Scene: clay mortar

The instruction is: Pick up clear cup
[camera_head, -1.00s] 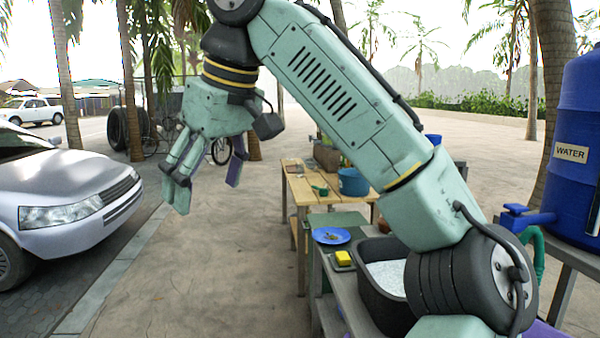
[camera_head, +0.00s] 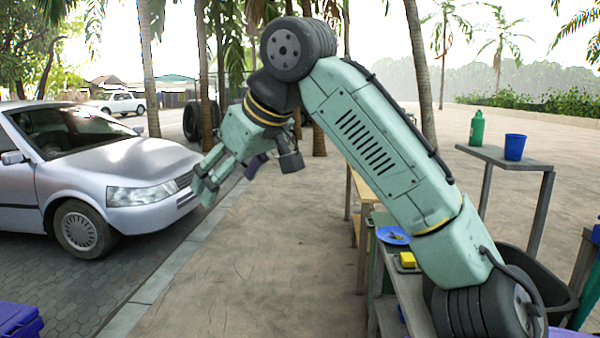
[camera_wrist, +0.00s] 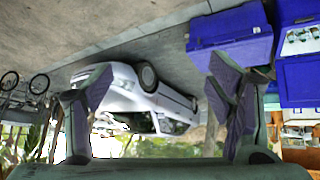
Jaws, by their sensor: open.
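I cannot make out a clear cup in either view. A blue opaque cup (camera_head: 515,146) stands on a small raised table at the right of the head view. My gripper (camera_head: 229,178) hangs in the air left of centre in the head view, in front of the silver car and left of the work tables. It is open and empty. In the wrist view its fingers stand wide apart (camera_wrist: 155,92), with nothing between them but the distant background, which appears upside down.
A green bottle (camera_head: 477,128) stands beside the blue cup. A blue plate (camera_head: 393,236), yellow sponge (camera_head: 407,260) and black tub (camera_head: 540,262) sit by my arm. A silver car (camera_head: 110,172) is at left. Blue boxes (camera_wrist: 232,36) show in the wrist view. Open pavement lies centrally.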

